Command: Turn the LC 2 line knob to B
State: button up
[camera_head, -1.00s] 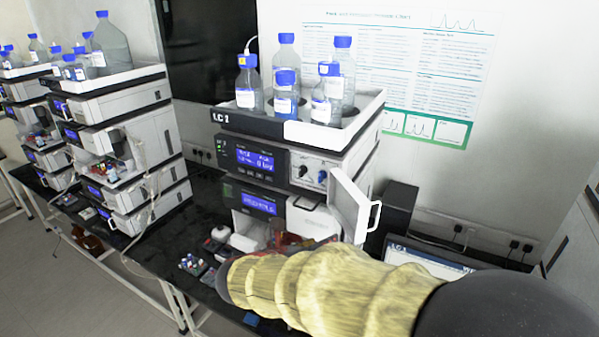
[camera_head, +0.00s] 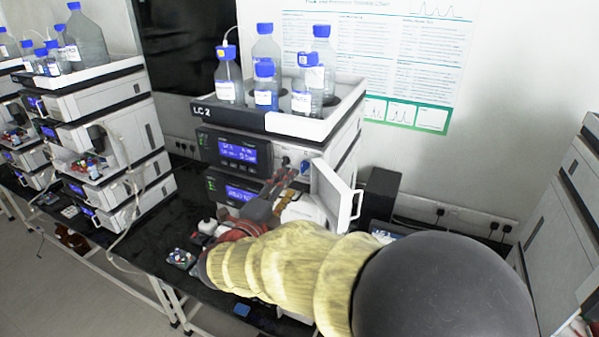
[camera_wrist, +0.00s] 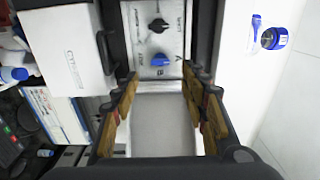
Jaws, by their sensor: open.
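The LC 2 stack (camera_head: 243,115) stands at the middle in the head view, its knob panel (camera_head: 296,158) partly behind my gripper (camera_head: 282,176). The wrist view shows the same panel (camera_wrist: 143,40) with a black knob (camera_wrist: 158,25) and a blue knob (camera_wrist: 160,60). The blue knob also shows in the head view (camera_head: 305,167). The panel lettering is too small to read surely, so I cannot tell which is the line knob. My gripper (camera_wrist: 160,82) is open and empty, with the blue knob ahead between its fingers and apart from them.
An open white door (camera_head: 333,194) with a handle sticks out right of the panel; it shows left of my fingers in the wrist view (camera_wrist: 70,52). Bottles (camera_head: 266,88) stand in the stack's top tray (camera_head: 290,124). Small vials (camera_head: 180,257) sit on the bench.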

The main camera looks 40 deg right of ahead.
aim_at(302, 169)
jog(key=p+x, duration=0.1)
jog(key=x, duration=0.6)
jog(key=shift+w+d, duration=0.1)
jog(key=shift+d, duration=0.25)
jog(key=c, duration=0.3)
jog(key=c, duration=0.8)
grip_shut()
